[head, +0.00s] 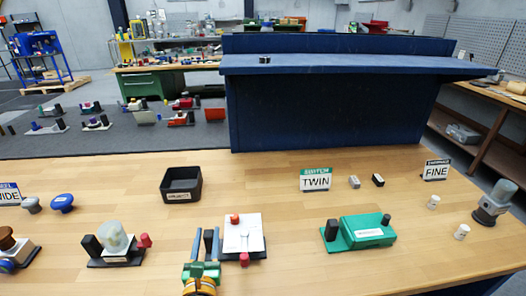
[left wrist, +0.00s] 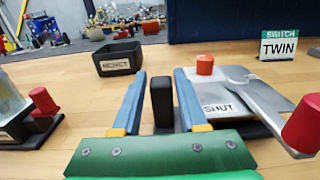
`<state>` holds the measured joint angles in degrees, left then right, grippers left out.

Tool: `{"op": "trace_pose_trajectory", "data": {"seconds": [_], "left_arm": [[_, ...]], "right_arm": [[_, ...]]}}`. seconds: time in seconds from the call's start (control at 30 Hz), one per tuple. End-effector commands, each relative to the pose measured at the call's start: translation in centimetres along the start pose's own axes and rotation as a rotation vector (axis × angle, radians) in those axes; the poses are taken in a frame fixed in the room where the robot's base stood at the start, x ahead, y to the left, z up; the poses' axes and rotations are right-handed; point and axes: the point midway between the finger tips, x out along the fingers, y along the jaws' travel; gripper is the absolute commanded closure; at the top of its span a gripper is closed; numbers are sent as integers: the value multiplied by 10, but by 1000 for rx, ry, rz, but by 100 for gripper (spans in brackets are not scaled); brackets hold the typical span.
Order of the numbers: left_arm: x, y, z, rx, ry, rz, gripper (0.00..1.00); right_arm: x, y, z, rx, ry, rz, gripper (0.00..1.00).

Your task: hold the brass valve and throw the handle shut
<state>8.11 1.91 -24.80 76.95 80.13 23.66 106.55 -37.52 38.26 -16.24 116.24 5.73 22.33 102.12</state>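A silver-white plate device (head: 254,228) stands on a dark base on the wooden table, with the word SHUT on its plate (left wrist: 222,92) in the left wrist view. A flat silver handle (left wrist: 262,103) crosses it and ends in a red knob (head: 244,259) towards me. An orange-red peg (head: 235,218) stands at the plate's far edge. An upright black post (left wrist: 162,104) is at the device's left. My left gripper (head: 205,238) is open, its blue fingers either side of the post with gaps showing. I cannot pick out brass colour on the device. My right gripper is not in view.
A clear-domed device (head: 115,241) with a red knob stands left. A green device (head: 362,232) stands right. A black bin (head: 181,184) and a TWIN sign (head: 316,180) are behind. A blue raised shelf (head: 340,100) closes off the back. Bare wood lies between them.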

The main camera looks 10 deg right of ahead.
Motion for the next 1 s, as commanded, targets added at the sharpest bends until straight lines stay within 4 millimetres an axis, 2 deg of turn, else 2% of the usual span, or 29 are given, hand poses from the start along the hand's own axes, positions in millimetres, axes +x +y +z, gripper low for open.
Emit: {"op": "trace_pose_trajectory", "data": {"seconds": [0.03,0.07,0.1,0.37,0.43,0.53,0.7,0.8,0.9,1.0], "left_arm": [[0,0,0,0,0,0,41],[0,0,0,0,0,0,33],[0,0,0,0,0,0,30],[-1,0,0,-1,0,0,30],[-7,0,-1,-2,2,-1,30],[-28,0,-2,-3,4,-1,30],[-78,0,-2,1,5,-1,30],[-100,0,-1,1,3,-1,30],[-114,0,-1,1,2,0,30],[-120,0,0,0,1,-1,30]], "right_arm": [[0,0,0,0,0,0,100],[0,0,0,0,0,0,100],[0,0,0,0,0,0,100],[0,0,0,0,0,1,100],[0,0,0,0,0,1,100],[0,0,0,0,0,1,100],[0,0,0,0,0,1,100],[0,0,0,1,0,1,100],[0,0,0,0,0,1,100],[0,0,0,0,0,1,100]]}}
